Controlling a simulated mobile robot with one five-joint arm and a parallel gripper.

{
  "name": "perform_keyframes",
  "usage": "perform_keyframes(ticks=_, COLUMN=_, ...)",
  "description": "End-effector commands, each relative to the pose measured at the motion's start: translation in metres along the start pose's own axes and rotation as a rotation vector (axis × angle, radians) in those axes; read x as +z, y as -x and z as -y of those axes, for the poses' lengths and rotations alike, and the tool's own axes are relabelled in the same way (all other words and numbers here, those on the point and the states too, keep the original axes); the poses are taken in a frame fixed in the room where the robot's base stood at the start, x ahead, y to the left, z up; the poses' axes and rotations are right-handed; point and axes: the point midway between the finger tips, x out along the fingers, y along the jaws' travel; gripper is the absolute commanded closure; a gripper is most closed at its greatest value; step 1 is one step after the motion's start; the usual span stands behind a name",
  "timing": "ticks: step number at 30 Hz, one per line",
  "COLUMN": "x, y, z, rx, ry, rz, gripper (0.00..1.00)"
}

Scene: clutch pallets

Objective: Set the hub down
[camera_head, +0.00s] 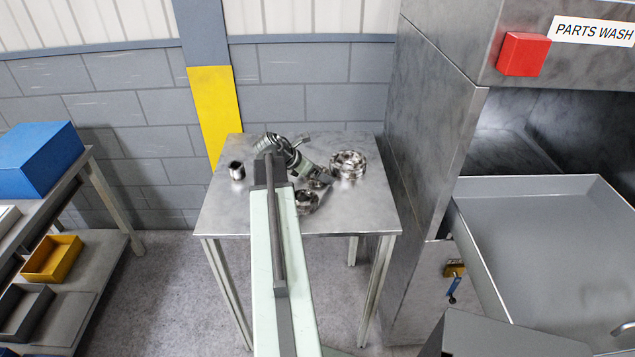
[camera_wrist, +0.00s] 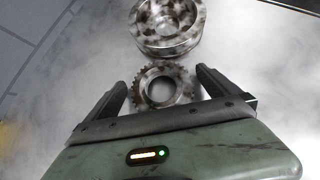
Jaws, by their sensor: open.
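The hub, which I take to be the toothed steel ring (camera_wrist: 142,86), lies flat on the steel table between the two fingertips of my gripper (camera_wrist: 161,82) in the wrist view. My gripper is open, and gaps show between the fingers and the ring.
A larger stained steel ring (camera_head: 348,165) stands close behind the hub; it also shows in the wrist view (camera_wrist: 168,43). A small dark-topped cylinder (camera_head: 237,171) is at the table's left. The parts-wash cabinet wall (camera_head: 432,130) borders the table (camera_head: 225,212) on the right.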

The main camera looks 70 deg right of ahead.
Motion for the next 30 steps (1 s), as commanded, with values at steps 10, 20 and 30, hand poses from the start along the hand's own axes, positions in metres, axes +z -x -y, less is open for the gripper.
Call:
perform_keyframes(ticks=10, x=0.001, y=0.000, z=0.001, rx=0.000, ry=0.000, rz=0.000, gripper=0.44)
perform_keyframes(ticks=20, x=0.002, y=0.000, z=0.001, rx=-0.001, ry=-0.001, rz=0.001, gripper=0.90)
perform_keyframes(ticks=30, x=0.023, y=0.020, z=0.001, rx=-0.002, ry=-0.001, rz=0.001, gripper=0.90)
